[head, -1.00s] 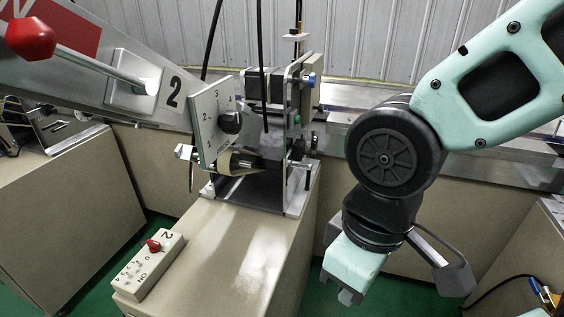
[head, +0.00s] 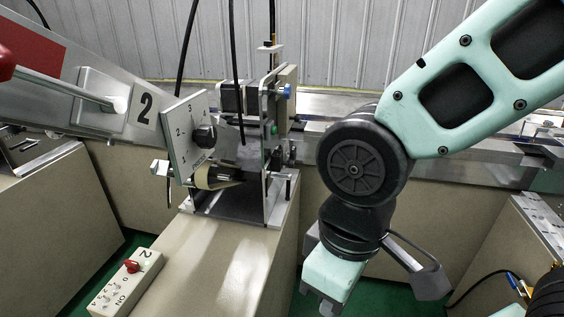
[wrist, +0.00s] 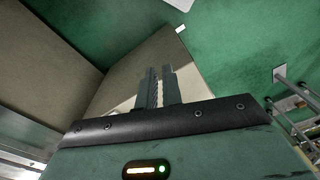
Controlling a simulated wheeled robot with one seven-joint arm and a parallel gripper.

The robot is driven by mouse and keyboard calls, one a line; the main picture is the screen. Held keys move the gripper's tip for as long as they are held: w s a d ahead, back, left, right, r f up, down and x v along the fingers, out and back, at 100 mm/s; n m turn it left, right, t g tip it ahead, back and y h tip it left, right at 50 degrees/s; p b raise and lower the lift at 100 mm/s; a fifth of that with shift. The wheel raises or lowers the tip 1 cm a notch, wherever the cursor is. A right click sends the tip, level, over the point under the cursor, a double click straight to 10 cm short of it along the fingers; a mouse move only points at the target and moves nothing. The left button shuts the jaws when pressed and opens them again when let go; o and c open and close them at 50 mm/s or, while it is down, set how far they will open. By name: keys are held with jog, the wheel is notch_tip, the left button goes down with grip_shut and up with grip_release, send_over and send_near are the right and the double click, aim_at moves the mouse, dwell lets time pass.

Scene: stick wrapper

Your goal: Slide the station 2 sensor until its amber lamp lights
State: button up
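The station 2 unit stands left of centre in the head view, with a tilted dial plate (head: 184,136) numbered on its face and a black knob (head: 204,137). Behind it is an upright metal bracket (head: 270,150) with a blue knob (head: 288,91) and a small green part (head: 274,129). I cannot tell which part is the sensor, and I see no lit amber lamp on the unit. My gripper (head: 328,306) points down, right of the unit and apart from it. In the wrist view its fingers (wrist: 160,88) are a narrow gap apart, with nothing between them.
A red-knobbed lever (head: 65,86) reaches in at upper left. A metal rail (head: 450,167) runs behind my arm. Green floor (head: 385,300) shows between the cabinets.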

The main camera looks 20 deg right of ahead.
jog(key=o, duration=0.5)
jog(key=shift+w+f, duration=0.1)
jog(key=shift+o, duration=0.5)
jog(key=w+d+f+m+g+y+b, duration=0.1)
jog(key=w+f+m+g+y, duration=0.1)
jog(key=w+m, duration=0.4)
jog(key=shift+f+m+g+y, duration=0.35)
jog(key=shift+m+g+y, duration=0.45)
jog(key=shift+m+g, duration=0.4)
jog(key=m+t+y+b, duration=0.3)
jog(key=m+t+y, duration=0.9)
jog(key=m, duration=0.8)
send_near(283, 162)
jog(key=shift+t+h, duration=0.3)
jog(key=shift+t, duration=0.4)
jog(key=p+x, duration=0.1)
jog(key=x, duration=0.1)
jog(key=p+x, duration=0.1)
jog(key=x, duration=0.2)
jog(key=shift+s+a+f, duration=0.15)
jog(key=shift+s+a, duration=0.2)
